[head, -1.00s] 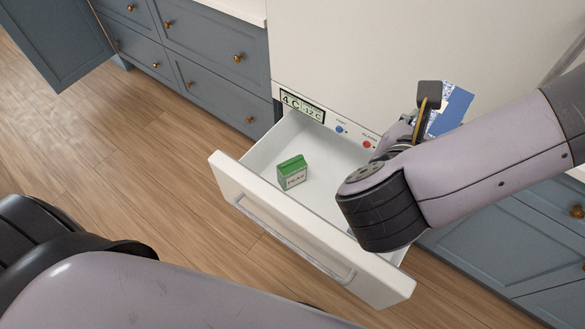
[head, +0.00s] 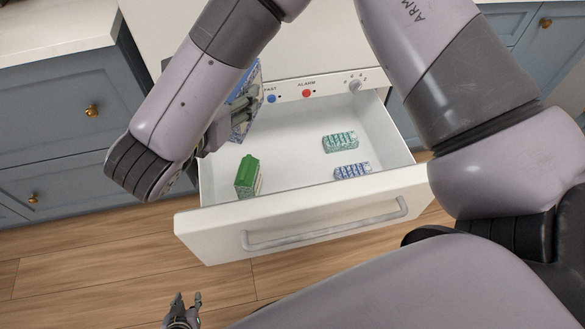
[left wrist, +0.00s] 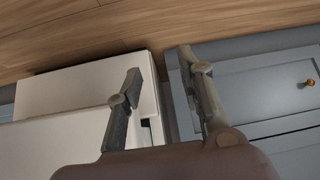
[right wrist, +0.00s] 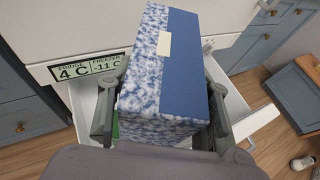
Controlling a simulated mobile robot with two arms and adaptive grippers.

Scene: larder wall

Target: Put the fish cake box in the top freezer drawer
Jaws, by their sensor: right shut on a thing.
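The fish cake box (head: 243,118), blue with a mottled blue-and-white side, is held in my right gripper (head: 236,118) at the left rear of the open freezer drawer (head: 300,222). In the head view my arm partly hides it. The right wrist view shows the box (right wrist: 183,70) upright between the two fingers of the right gripper (right wrist: 162,105), with part of the drawer below. My left gripper (head: 183,312) is low in front of the drawer, over the floor. In the left wrist view the left gripper (left wrist: 160,85) has its fingers apart and empty.
The drawer holds a green carton (head: 247,176) at front left, a teal pack (head: 340,142) and a blue pack (head: 352,172) at right. Its middle floor is clear. Blue-grey cabinets (head: 60,130) stand at left. The freezer display (right wrist: 88,68) reads -11 C.

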